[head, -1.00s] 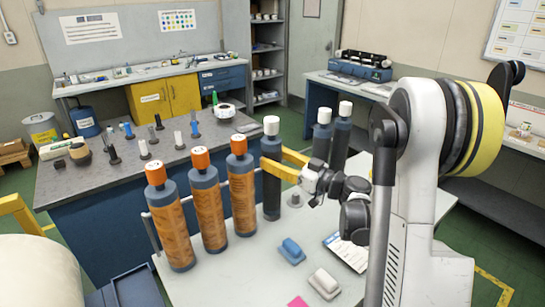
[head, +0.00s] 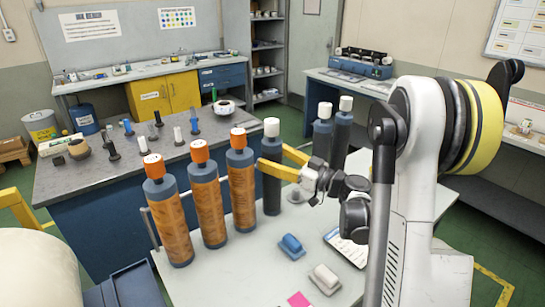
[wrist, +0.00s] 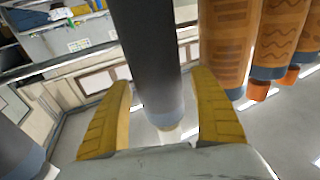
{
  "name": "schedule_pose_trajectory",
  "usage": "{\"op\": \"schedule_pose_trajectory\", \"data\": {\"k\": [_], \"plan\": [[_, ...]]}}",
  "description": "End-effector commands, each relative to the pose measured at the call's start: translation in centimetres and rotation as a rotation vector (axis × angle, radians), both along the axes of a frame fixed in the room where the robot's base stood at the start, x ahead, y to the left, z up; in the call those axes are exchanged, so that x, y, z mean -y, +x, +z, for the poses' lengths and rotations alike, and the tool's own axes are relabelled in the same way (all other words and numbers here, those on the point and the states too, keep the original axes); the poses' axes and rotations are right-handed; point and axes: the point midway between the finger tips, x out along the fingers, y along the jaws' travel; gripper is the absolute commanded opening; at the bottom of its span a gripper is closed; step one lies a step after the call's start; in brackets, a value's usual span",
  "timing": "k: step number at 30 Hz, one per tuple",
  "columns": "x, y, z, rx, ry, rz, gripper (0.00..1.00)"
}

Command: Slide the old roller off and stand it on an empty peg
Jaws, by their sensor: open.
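A dark plain roller with a white cap (head: 271,196) stands upright at the right end of a row on the pale table. My gripper (head: 273,157) is open around its upper part, one yellow finger in front and the other emerging behind it. The wrist view shows the dark roller (wrist: 147,60) between the spread fingers (wrist: 162,95), with gaps on both sides. Three orange-patterned rollers with orange caps (head: 207,205) stand to its left. A short bare peg (head: 296,196) stands to its right. I cannot tell which roller is the old one.
Two more dark white-capped rollers (head: 322,140) stand behind my gripper. A blue block (head: 291,246), a pale block (head: 325,278) and a paper sheet (head: 345,247) lie at the front. A grey workbench (head: 85,180) with small parts stands behind at left.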

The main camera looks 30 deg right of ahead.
Motion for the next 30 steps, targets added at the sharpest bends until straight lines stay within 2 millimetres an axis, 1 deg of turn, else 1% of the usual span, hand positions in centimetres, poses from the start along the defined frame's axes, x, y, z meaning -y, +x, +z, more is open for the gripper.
{"op": "schedule_pose_trajectory", "data": {"k": [5,8,15,18,21,25,30], "plan": [[0.4,-0.5,-0.1,0.0,-0.001,-0.002,0.73],[1.2,-1.7,-0.2,0.0,-0.001,-0.003,0.73],[4.0,-6.3,-0.7,-0.001,-0.001,-0.006,0.73],[4.9,-8.0,-0.9,-0.001,0.0,-0.004,0.73],[5.6,-9.3,-1.0,0.0,0.0,-0.003,0.73],[6.0,-10.1,-1.1,0.0,0.0,-0.001,0.73],[6.1,-10.3,-1.1,0.0,0.0,0.0,0.73]]}}
